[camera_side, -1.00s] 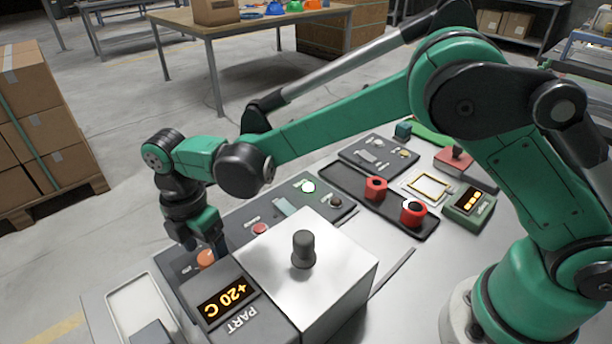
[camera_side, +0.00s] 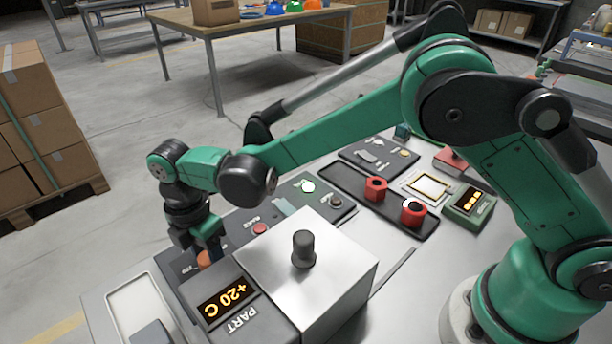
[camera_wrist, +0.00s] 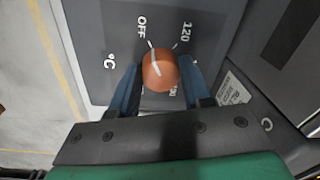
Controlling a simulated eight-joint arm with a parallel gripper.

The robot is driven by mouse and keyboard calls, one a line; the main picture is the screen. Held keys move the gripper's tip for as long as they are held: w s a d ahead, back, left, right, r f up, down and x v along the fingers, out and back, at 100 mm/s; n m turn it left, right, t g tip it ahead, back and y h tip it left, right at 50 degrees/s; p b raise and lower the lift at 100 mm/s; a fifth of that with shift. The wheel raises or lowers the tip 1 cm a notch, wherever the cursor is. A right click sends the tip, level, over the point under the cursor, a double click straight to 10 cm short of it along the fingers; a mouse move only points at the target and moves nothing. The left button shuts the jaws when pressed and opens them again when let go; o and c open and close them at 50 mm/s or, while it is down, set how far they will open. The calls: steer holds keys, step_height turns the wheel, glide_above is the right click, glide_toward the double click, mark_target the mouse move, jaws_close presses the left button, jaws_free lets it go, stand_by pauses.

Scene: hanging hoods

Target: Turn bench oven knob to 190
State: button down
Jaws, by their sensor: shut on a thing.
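The round orange oven knob (camera_wrist: 161,70) sits on a dark dial panel (camera_wrist: 207,14) in the wrist view. Its white pointer line points up and slightly left, towards the OFF mark. The 120 mark is to the upper right, and a number below the knob is partly hidden. My gripper (camera_wrist: 160,82) has its blue fingers on both sides of the knob and is shut on it. In the side view the knob (camera_side: 204,259) is partly hidden by my gripper (camera_side: 209,246).
A grey box with a display reading +20 C (camera_side: 226,299) and a metal block with a dark knob (camera_side: 303,250) stand close beside the gripper. A pale tray (camera_side: 137,290) is at the left.

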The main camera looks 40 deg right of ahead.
steer(key=m, duration=0.6)
steer(key=shift+d, duration=0.1)
steer(key=m, duration=0.5)
steer(key=shift+s+m+y, duration=0.1)
steer(key=shift+m+y, duration=0.2)
steer(key=m, duration=0.6)
steer(key=shift+s, duration=0.1)
steer(key=m, duration=0.5)
steer(key=shift+m+t, duration=0.4)
steer(key=shift+c, duration=1.9)
jaws_free()
